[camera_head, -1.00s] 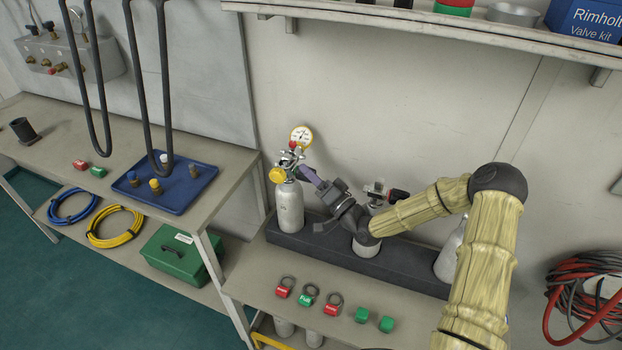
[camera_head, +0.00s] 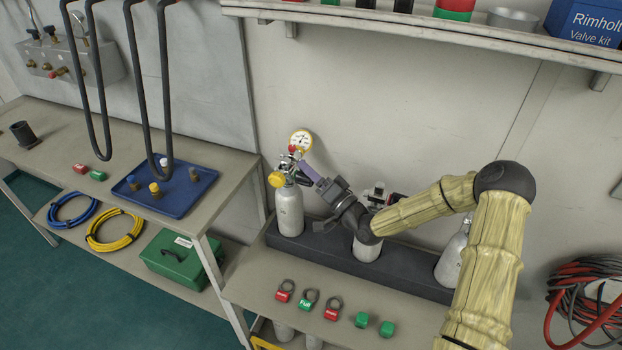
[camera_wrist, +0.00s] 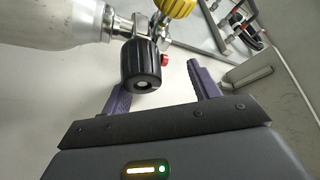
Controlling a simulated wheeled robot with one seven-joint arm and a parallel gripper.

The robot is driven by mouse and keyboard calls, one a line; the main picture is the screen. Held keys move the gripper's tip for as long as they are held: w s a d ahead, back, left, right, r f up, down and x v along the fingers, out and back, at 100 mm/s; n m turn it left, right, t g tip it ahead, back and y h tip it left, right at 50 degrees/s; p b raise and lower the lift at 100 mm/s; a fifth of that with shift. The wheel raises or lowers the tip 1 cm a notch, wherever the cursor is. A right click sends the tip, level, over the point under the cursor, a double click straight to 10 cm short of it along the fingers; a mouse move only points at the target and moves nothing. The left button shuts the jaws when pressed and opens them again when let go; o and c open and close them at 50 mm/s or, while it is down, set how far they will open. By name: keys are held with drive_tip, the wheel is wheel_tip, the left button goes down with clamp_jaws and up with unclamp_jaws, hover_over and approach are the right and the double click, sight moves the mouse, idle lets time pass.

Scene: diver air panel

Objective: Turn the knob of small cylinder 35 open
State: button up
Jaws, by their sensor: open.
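A pale grey small cylinder (camera_head: 290,212) stands upright at the left end of a dark rack. Its number is too small to read. Its valve carries a yellow knob (camera_head: 277,179), a red part and a round gauge (camera_head: 301,140). In the wrist view the cylinder (camera_wrist: 55,25) lies sideways at upper left, with the yellow knob (camera_wrist: 176,7) at the top and a black ribbed knob (camera_wrist: 142,66) on its valve. My gripper (camera_head: 306,170) is beside this valve, on its right. Its purple fingers (camera_wrist: 155,78) are open; the black knob appears between them, nearer the left finger. Contact cannot be told.
Two more cylinders, one in the middle (camera_head: 367,247) partly behind my arm and one at right (camera_head: 450,262), stand in the rack (camera_head: 325,253). Tags with rings (camera_head: 309,299) and green blocks (camera_head: 361,319) lie in front. A shelf (camera_head: 420,24) runs above.

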wheel_tip(320, 180, up, 8)
drive_tip(key=shift+f, duration=0.1)
drive_tip(key=shift+f, duration=0.1)
idle(0.3)
